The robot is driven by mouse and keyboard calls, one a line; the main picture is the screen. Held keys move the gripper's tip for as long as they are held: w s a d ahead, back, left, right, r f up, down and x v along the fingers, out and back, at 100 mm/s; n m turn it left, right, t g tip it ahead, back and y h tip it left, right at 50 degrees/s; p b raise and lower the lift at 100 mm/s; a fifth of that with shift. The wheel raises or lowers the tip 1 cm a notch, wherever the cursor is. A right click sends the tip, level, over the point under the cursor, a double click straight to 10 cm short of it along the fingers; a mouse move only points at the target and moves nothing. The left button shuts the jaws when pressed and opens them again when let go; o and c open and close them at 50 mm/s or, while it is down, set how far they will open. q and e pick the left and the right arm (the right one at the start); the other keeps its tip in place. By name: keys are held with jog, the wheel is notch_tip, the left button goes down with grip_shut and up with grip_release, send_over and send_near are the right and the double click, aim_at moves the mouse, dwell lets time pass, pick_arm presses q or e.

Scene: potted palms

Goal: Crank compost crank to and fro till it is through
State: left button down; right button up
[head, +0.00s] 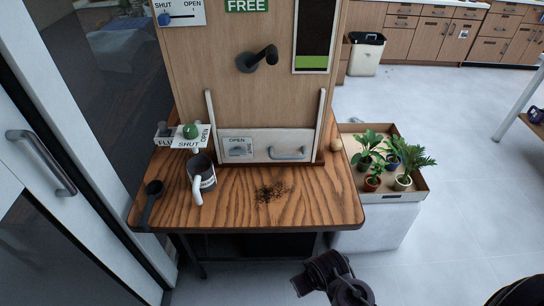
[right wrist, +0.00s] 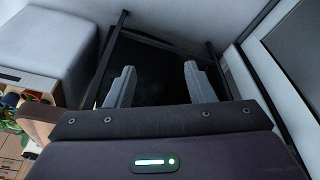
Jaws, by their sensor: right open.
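The compost crank (head: 257,58) is a dark arm with a knob, on the front of a tall wooden cabinet (head: 215,80). Its knob points to the right and slightly up. A dark gauge panel (head: 313,35) beside it has a green band at its bottom. My right gripper (right wrist: 158,88) is open and empty in the right wrist view, facing the dark space under the table. Part of my right arm shows low in the head view, well below the crank and in front of the table. My left gripper is out of view.
The wooden table (head: 330,208) carries a mug (head: 202,178), a black scoop (head: 152,190), a green-knobbed lever (head: 190,131) and dark crumbs (head: 270,192). A low flap (head: 288,153) closes the cabinet's base. A tray (head: 408,195) of potted plants stands right. Floor is clear at right.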

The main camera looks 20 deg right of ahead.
jog(key=w+r+p+v, duration=0.1)
jog(key=w+p+v, duration=0.2)
jog(key=v, duration=1.5)
jog(key=n+t+h, duration=0.3)
jog(key=t+h, duration=0.2)
jog(key=t, duration=0.9)
send_near(272, 61)
jog(key=x, duration=0.5)
jog(key=shift+f, duration=0.15)
jog(key=shift+w+d+r, duration=0.1)
jog(key=shift+w+r, duration=0.05)
jog(key=shift+r, duration=0.1)
jog(key=p+x, duration=0.2)
jog(key=x, duration=0.5)
jog(key=shift+w, duration=0.1)
grip_shut()
